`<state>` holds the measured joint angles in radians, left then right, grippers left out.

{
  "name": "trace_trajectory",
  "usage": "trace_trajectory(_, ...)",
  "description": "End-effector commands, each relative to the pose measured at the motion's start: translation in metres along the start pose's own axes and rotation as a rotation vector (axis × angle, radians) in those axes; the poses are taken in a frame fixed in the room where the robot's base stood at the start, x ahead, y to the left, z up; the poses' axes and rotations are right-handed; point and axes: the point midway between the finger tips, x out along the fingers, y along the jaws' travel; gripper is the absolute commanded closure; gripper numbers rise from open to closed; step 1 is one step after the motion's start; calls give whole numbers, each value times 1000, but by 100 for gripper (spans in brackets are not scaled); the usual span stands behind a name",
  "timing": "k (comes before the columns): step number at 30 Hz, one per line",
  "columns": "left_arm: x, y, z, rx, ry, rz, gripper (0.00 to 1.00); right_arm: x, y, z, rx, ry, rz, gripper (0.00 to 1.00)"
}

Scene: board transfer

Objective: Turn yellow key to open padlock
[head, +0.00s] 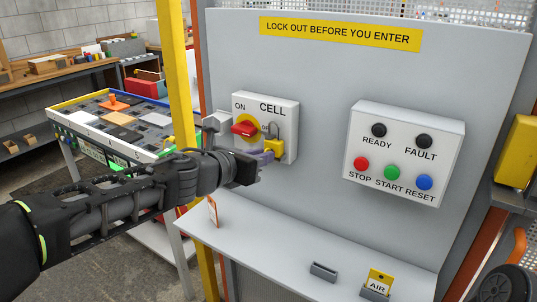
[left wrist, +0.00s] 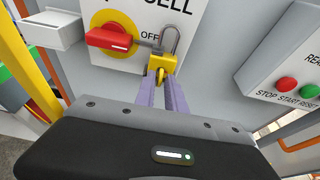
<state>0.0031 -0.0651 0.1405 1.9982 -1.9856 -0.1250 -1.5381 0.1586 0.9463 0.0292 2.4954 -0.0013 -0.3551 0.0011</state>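The yellow padlock (head: 274,146) hangs by its grey shackle at the red switch (head: 244,129) on the CELL box. In the left wrist view the padlock (left wrist: 163,65) is just beyond my fingertips, its shackle (left wrist: 170,40) rising above it next to the word OFF. My left gripper (head: 270,158) is at the underside of the padlock. Its two purple fingers (left wrist: 162,78) are close together, with a small yellow piece between the tips, seemingly the key; most of it is hidden. The red switch handle (left wrist: 108,40) lies roughly level. My right gripper is not in view.
A button box (head: 404,150) is on the panel to the right. A grey shelf (head: 290,255) below holds a small slotted block (head: 323,271) and a yellow AIR tag (head: 379,282). A yellow post (head: 179,80) stands left, near my arm.

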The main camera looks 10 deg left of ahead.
Motion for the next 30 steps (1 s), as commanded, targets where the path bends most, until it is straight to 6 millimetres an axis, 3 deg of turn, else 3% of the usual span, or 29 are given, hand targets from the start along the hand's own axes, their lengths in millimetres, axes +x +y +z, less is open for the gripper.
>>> trace_trajectory(5, 0, 0, 0, -2, 0, 0, 70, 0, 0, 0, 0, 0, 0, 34)
trace_trajectory(16, -6, 1, 2, -3, -2, 1, 70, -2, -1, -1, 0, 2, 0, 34)
trace_trajectory(30, -73, 0, 2, -2, -2, 1, 70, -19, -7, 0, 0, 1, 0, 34)
